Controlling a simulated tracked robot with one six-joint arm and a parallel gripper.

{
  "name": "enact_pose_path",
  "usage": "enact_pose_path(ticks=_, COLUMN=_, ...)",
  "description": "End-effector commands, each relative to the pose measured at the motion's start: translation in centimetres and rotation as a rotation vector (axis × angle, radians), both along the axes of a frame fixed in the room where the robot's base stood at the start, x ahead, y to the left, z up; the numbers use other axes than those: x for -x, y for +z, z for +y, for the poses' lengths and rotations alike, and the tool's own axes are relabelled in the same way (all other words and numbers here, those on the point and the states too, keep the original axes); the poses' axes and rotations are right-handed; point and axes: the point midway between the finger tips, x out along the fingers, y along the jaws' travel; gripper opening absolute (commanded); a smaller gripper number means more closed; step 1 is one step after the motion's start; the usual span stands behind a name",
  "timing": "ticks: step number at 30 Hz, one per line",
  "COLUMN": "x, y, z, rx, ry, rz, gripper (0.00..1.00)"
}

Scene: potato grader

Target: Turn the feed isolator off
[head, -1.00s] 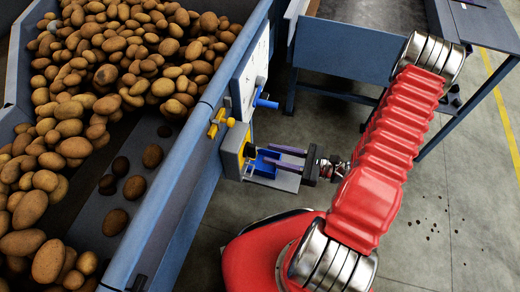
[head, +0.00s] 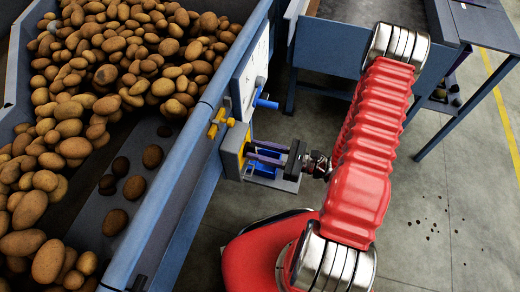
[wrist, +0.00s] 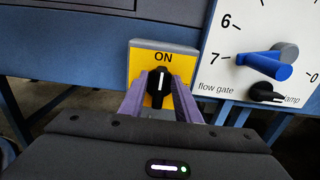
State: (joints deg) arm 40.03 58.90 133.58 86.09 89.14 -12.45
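The feed isolator is a yellow plate (wrist: 137,68) marked ON at the top, with a black rotary knob (wrist: 158,82) whose white line stands upright toward ON. In the head view it is on a grey box (head: 232,150) at the side of the blue grader. My gripper (wrist: 160,97) is open, with one purple finger on each side of the knob. Whether the fingers touch the knob cannot be told. In the head view the gripper (head: 254,151) reaches the box from the right, and the knob is largely hidden.
Right of the isolator is a white panel (wrist: 212,64) with a blue flow gate lever (wrist: 264,66) and a black lamp knob (wrist: 264,92). A yellow handle (head: 216,122) sticks out above the box. Potatoes (head: 110,60) lie in the grader.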

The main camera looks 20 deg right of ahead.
Motion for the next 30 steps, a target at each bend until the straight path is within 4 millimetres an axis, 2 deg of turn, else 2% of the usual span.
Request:
enact_pose_path(ticks=1, x=0.01, y=0.0, z=-0.01, rx=0.0, ry=0.0, rz=0.0, gripper=0.26)
enact_pose_path(ticks=12, x=0.03, y=0.0, z=0.02, rx=0.0, ry=0.001, rz=0.0, gripper=0.0)
enact_pose_path(ticks=15, x=0.05, y=0.0, z=0.04, rx=-0.001, ry=0.001, rz=0.001, gripper=0.0)
enact_pose_path(ticks=16, x=-0.01, y=0.01, z=-0.84, rx=0.001, ry=-0.003, rz=-0.002, gripper=0.0)
enact_pose_path(ticks=19, x=0.02, y=0.0, z=-0.17, rx=-0.001, ry=0.001, rz=0.002, gripper=0.0)
enact_pose_path(ticks=30, x=-0.07, y=0.01, z=0.05, rx=-0.051, ry=0.003, rz=0.07, gripper=0.0)
